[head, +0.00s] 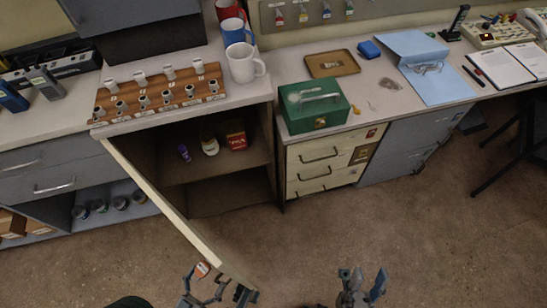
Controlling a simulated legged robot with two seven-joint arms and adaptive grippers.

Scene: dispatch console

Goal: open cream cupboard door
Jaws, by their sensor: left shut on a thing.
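The cream cupboard door (190,232) stands swung wide open, seen mostly along its top edge, with its free end toward me. My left gripper (216,284) is at the door's free end, on its outer face, shut on the door's handle, which the fingers mostly hide. A small orange and white tag (202,269) shows on the door beside the fingers. The cupboard (230,190) is open to view, with a shelf inside. My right gripper (360,281) is at the bottom, right of the door, with its fingers apart and empty.
A purple item (184,153), a white jar (210,146) and a red box (237,141) stand on the cupboard shelf. A wooden rack (160,93) and mugs (243,64) stand on the counter above. The floor (330,235) right of the door is clear.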

